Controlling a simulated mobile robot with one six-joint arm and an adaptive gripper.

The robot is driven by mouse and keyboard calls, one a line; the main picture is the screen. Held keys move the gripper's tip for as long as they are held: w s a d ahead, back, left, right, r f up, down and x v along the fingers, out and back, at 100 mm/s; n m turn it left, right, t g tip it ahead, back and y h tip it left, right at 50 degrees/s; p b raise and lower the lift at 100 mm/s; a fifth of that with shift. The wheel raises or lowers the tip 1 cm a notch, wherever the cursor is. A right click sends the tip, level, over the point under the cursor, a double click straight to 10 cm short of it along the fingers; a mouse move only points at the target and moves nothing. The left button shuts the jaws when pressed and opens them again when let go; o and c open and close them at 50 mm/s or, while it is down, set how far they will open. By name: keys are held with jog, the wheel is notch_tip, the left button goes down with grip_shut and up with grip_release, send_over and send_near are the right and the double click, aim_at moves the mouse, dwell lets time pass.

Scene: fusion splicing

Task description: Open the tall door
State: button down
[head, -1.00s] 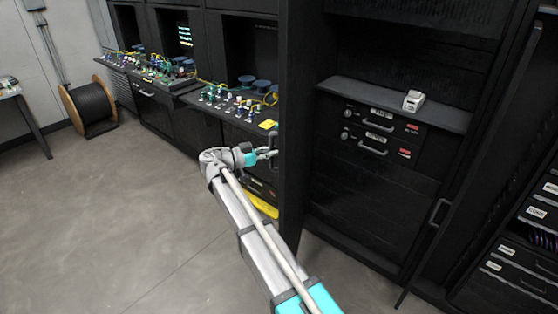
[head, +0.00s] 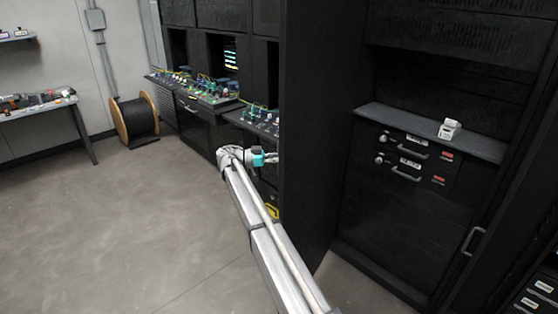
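The tall door (head: 308,130) is a black, full-height panel standing swung out from the dark cabinet, so the cabinet's interior shows to its right. My gripper (head: 275,158), grey with a teal part, is at the door's free edge, on its left, outer side. Its fingertips are small and partly lost against the dark edge, so I cannot tell whether they are closed on a handle there. The door's handle is not clearly visible now.
Inside the cabinet are a shelf (head: 430,131) with a small white device (head: 449,130) and drawers with grey handles. Another grey handle (head: 473,240) is at the right. The floor at left is clear.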

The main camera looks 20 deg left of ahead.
jog(key=shift+w+r, duration=0.1)
jog(key=shift+w, duration=0.15)
jog(key=c, duration=0.6)
grip_release()
jog(key=shift+s, duration=0.1)
jog(key=shift+a, duration=0.1)
jog(key=v, duration=0.7)
jog(key=shift+s, duration=0.15)
